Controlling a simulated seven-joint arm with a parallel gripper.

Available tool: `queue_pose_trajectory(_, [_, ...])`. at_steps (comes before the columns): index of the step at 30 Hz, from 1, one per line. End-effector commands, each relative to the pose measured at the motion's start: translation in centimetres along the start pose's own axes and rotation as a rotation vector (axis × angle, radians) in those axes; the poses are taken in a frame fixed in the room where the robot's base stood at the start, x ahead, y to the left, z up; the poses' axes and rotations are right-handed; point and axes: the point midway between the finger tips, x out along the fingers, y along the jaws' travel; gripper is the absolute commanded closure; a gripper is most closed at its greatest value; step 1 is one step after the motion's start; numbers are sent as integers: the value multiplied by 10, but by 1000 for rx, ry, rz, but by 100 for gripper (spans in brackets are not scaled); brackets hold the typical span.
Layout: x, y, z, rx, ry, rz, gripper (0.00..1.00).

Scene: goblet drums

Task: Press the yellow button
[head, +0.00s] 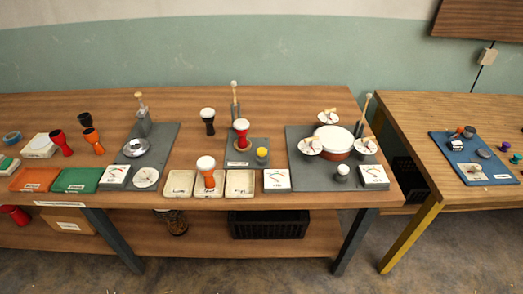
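The yellow button (262,154) is a small yellow dome at the lower right of a grey board (232,159) on the long wooden table. A red goblet drum (241,133) with a pale head stands upright on the same board, just left of and behind the button. A post with a pale knob (235,100) rises behind the drum. Nothing covers the button in the head view. My gripper is not in view.
Shallow trays (240,192) line the table's front edge; one holds an orange goblet drum (206,175). A black goblet drum (208,118) stands behind. A gauge (276,179) is right of the trays. The right board (309,181) bears a large drum (334,141) and cymbals.

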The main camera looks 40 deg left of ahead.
Motion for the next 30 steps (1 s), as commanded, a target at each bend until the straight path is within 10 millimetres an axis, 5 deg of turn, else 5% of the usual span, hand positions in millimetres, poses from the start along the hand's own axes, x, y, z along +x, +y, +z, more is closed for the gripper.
queue_pose_trajectory(20, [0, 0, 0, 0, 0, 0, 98])
queue_pose_trajectory(30, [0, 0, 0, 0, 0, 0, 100])
